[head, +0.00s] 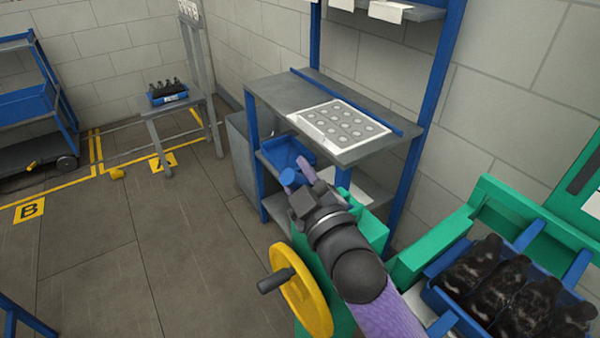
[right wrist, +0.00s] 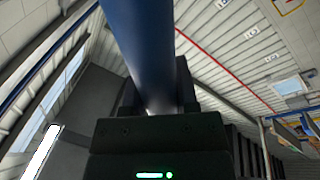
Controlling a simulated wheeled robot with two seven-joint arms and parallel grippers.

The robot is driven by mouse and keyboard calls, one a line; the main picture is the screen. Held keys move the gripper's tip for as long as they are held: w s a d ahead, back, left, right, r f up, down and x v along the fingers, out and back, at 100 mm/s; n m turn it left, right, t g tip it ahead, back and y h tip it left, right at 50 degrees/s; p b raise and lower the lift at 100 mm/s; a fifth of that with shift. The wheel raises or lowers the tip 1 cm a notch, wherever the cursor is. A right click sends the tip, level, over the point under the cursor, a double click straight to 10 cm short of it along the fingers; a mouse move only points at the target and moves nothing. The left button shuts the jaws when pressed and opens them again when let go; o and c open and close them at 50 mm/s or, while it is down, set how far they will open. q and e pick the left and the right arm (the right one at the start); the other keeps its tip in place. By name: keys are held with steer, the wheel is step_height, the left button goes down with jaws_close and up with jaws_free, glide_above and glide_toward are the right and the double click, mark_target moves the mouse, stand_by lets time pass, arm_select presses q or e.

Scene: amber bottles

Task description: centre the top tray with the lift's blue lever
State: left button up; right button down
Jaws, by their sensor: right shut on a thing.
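My right gripper (head: 297,178) is in the middle of the head view, its arm reaching up from the bottom. In the right wrist view the blue lever (right wrist: 140,40) is a thick blue bar running between the dark fingers. The top tray (head: 432,291) is blue, holds several dark bottles and sits at the lower right on the green lift (head: 420,258). Blue bars stand at its edges. Whether it is centred cannot be told. My left gripper is not in view.
A yellow handwheel (head: 308,300) with a dark handle is left of my right arm. Behind stands a grey bench (head: 275,95) with blue posts and a white sheet of round spots (head: 340,124). A small table (head: 160,108) bears another blue tray. The floor at left is mostly clear.

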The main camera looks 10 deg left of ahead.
steer(key=shift+f, duration=0.2)
steer(key=shift+c, duration=2.2)
jaws_free()
steer(key=shift+s+a, duration=0.1)
steer(key=shift+o, duration=0.4)
steer(key=shift+r, duration=0.1)
steer(key=v, duration=1)
steer(key=shift+p, duration=0.45)
